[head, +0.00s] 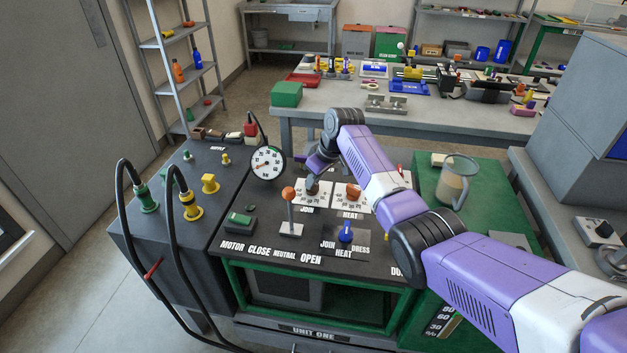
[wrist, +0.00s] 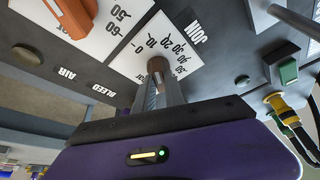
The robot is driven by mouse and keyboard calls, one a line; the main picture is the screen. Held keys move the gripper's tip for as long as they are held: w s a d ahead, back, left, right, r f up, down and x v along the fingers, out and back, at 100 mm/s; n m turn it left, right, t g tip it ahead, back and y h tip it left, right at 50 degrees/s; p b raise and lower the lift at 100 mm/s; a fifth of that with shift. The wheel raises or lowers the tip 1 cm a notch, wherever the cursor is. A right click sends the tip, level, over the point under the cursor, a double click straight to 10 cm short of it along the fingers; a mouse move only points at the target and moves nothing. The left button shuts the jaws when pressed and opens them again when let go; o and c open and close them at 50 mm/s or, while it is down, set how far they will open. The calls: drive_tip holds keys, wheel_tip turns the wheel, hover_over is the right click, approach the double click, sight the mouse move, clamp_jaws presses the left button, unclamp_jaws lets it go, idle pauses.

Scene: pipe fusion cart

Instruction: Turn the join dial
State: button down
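The join dial (wrist: 157,66) is an orange-brown knob on a white scale plate marked with numbers, with the word JOIN beside it in the wrist view. My gripper (wrist: 160,88) points at this knob, its two grey fingers close together with the knob between their tips. In the head view my gripper (head: 313,181) reaches down onto the join dial's white plate (head: 305,198), and its dark fingers hide most of the knob. The heat dial (head: 354,192) with its orange knob is just to the right.
An orange-topped lever (head: 289,194) stands close in front of the join dial. A blue selector (head: 346,232), a green button (head: 240,218) and a round gauge (head: 268,163) are nearby. A clear jug (head: 456,182) stands on the green surface at right.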

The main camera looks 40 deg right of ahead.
drive_tip(key=shift+a+m+p, duration=0.1)
drive_tip(key=shift+m+p, duration=0.2)
drive_tip(key=shift+p, duration=0.05)
drive_tip(key=shift+r+m+h+p, duration=0.15)
drive_tip(key=shift+m+h+p, duration=0.15)
drive_tip(key=shift+m+p, duration=0.25)
drive_tip(key=shift+a+m+h+p, duration=0.1)
drive_tip(key=shift+m+h+p, duration=0.3)
drive_tip(key=shift+m+p, duration=0.6)
drive_tip(key=m+h, duration=0.1)
drive_tip(key=m, duration=0.1)
drive_tip(key=m+g, duration=0.1)
drive_tip(key=m, duration=0.2)
drive_tip(key=shift+h, duration=0.4)
drive_tip(key=c, duration=1.4)
unclamp_jaws()
